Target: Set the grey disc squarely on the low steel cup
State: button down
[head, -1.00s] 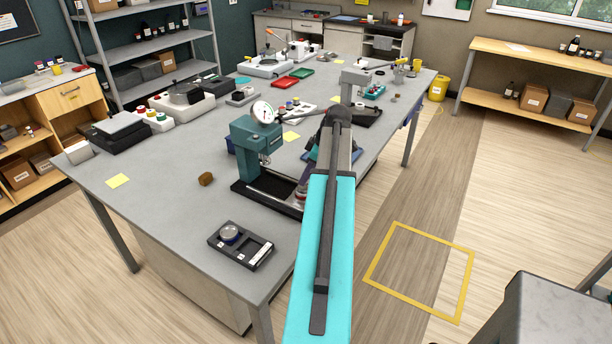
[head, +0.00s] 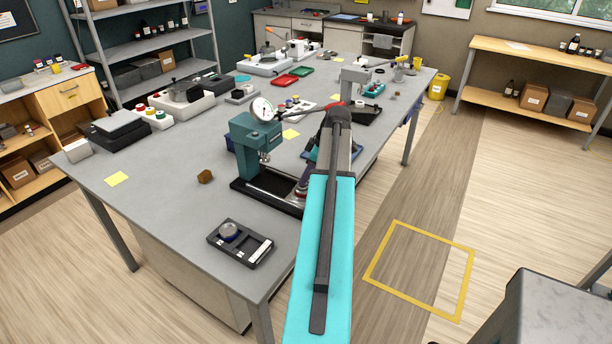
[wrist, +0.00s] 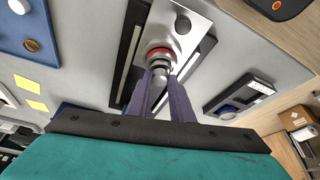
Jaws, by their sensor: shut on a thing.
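My gripper (wrist: 160,84) points at the press bed in the wrist view, its two purple-grey fingers close together. A small grey disc (wrist: 160,73) shows between the fingertips, shut in them. Just beyond it is a round steel piece with a red ring, which looks like the low steel cup (wrist: 159,53), on the steel plate of the press. The disc overlaps the cup in this view; I cannot tell whether they touch or whether the disc lies level. In the head view my arm hides most of the gripper and the cup.
The teal press (head: 252,145) with its dial gauge stands close left of my gripper. A black tray (head: 240,256) with a round blue-edged piece lies near the table's front corner. Bare table surrounds the tray.

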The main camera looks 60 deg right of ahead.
jog(key=shift+f, duration=0.45)
jog(key=c, duration=1.5)
grip_release()
jog(key=shift+r, duration=0.1)
jog(key=shift+b+v, duration=2.25)
jog(key=shift+v, duration=4.6)
